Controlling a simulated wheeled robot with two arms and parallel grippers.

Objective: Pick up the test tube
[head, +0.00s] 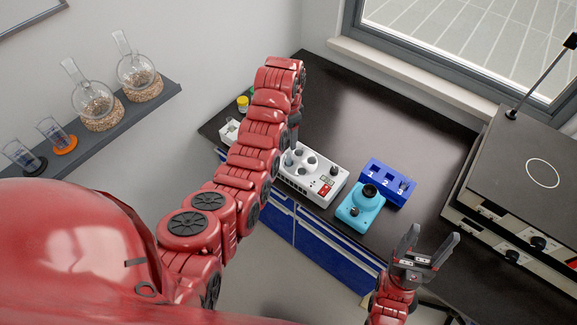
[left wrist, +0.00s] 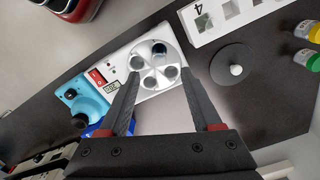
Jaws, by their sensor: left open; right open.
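A white centrifuge (head: 322,178) stands on the dark bench, its round rotor of several holes uncovered. In the left wrist view the centrifuge (left wrist: 118,58) lies beyond the fingertips. A test tube (left wrist: 159,49) with a dark bluish inside appears to sit in the far rotor hole; the other holes look empty. In the head view a greyish tube top (head: 289,158) rises at the rotor's left edge. My left gripper (left wrist: 160,73) is open and empty above the rotor, apart from the tube; my arm mostly hides it in the head view. My right gripper (head: 425,240) is open and empty.
A teal device (head: 361,211) and a blue numbered rack (head: 388,183) stand right of the centrifuge. A black round lid (left wrist: 234,72), a white rack (left wrist: 208,28) and small capped jars (left wrist: 307,59) are on its other side. The back bench is clear.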

